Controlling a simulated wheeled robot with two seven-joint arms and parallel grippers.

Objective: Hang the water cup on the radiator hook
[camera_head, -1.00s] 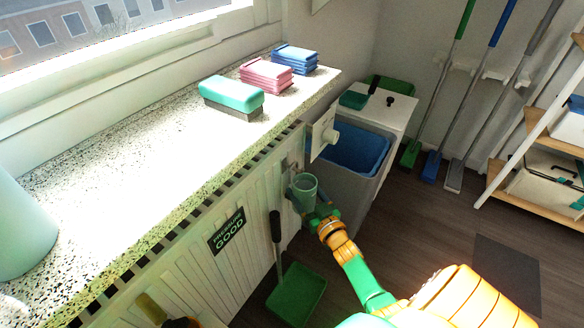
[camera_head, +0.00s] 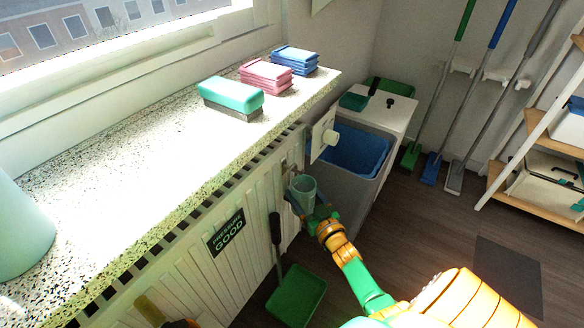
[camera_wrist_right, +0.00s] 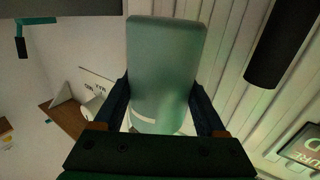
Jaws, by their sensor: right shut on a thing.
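A green-grey water cup (camera_head: 303,184) is beside the right end of the white ribbed radiator (camera_head: 190,272), below the speckled sill. My right gripper (camera_head: 304,198) is shut on the cup, which stands roughly upright in the head view. In the right wrist view the cup (camera_wrist_right: 166,60) fills the space between both dark fingers, with radiator ribs (camera_wrist_right: 222,60) close on its right. The hook is too small or hidden to make out, and I cannot tell whether the cup touches the radiator.
The speckled sill (camera_head: 130,170) overhangs the radiator. A dark-handled green dustpan (camera_head: 297,296) stands below the cup. A grey bin with a blue inside (camera_head: 356,150) is just beyond. Floor (camera_head: 420,225) is open to the right.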

